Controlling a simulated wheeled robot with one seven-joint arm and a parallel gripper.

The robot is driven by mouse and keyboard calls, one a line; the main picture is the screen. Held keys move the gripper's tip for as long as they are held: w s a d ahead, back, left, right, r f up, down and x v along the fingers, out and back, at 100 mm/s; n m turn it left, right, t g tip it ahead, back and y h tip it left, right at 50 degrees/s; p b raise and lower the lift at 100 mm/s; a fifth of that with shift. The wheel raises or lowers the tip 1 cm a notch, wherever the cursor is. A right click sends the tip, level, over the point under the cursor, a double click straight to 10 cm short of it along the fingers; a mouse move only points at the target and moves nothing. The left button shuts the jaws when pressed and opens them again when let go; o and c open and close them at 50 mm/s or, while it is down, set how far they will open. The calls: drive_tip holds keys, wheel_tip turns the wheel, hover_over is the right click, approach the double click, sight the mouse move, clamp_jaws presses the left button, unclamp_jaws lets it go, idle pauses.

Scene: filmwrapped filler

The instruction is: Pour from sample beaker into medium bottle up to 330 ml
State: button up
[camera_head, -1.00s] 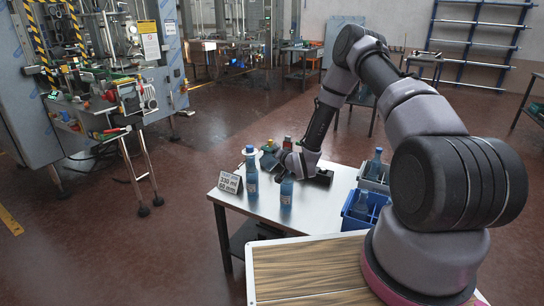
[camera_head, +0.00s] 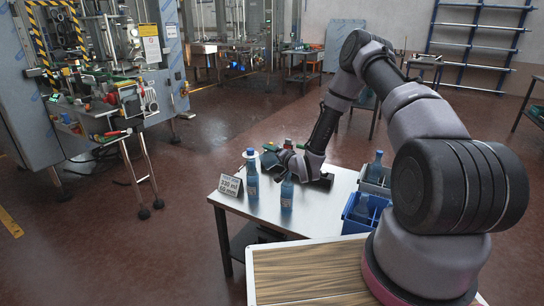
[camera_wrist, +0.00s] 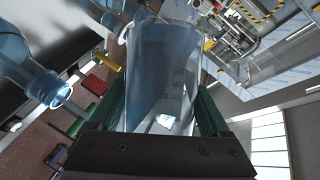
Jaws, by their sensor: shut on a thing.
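My gripper (camera_wrist: 163,112) is shut on the clear sample beaker (camera_wrist: 160,75), which fills the middle of the wrist view between the two green fingers. In the head view, two blue bottles stand upright on the table, one at the front (camera_head: 287,193) and one farther left (camera_head: 252,178). I cannot tell which is the medium bottle. My gripper (camera_head: 277,158) is behind them, the beaker mostly hidden.
A sign (camera_head: 230,187) reading about 330 ml stands at the left edge of the white table (camera_head: 265,213). Blue crates (camera_head: 352,222) with bottles stand at the right. A wooden-topped surface (camera_head: 310,270) is in front. Machinery (camera_head: 100,70) stands at the far left.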

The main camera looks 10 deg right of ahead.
drive_tip(key=shift+d+r+m+t+y, duration=0.15)
drive_tip(key=shift+r+m+t+y, duration=0.3)
drive_tip(key=shift+r+m, duration=0.55)
drive_tip(key=shift+f, duration=0.3)
